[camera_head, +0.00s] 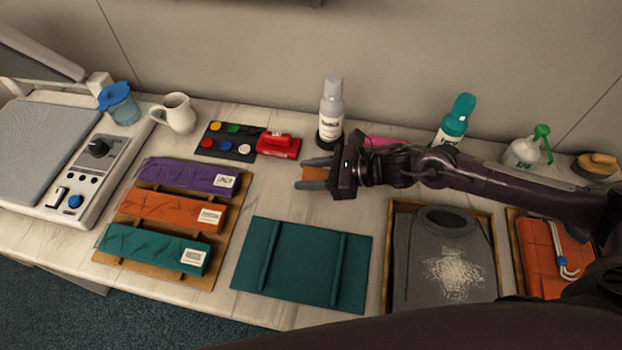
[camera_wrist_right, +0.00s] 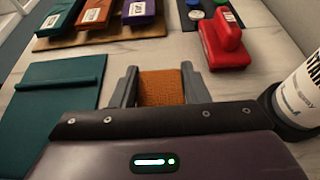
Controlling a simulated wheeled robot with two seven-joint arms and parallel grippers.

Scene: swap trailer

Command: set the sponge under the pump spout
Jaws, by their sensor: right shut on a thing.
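My right gripper (camera_head: 304,173) is shut on an orange-brown sponge (camera_head: 317,174), over the middle of the counter. In the right wrist view the sponge (camera_wrist_right: 162,88) sits between the two grey fingers. Whether the sponge touches the counter is hard to tell. A pale bottle with a green pump head (camera_head: 542,132) stands at the back right, well to the right of the gripper. Its spout is small in this view, and the forearm passes in front of that side. My left gripper is out of view.
A white bottle (camera_head: 331,105) stands just behind the gripper, and a teal bottle (camera_head: 455,122) stands behind the right arm. A red object (camera_head: 279,145) is left of the gripper. A teal board (camera_head: 302,264) lies in front. A framed grey tray (camera_head: 396,255) is at right.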

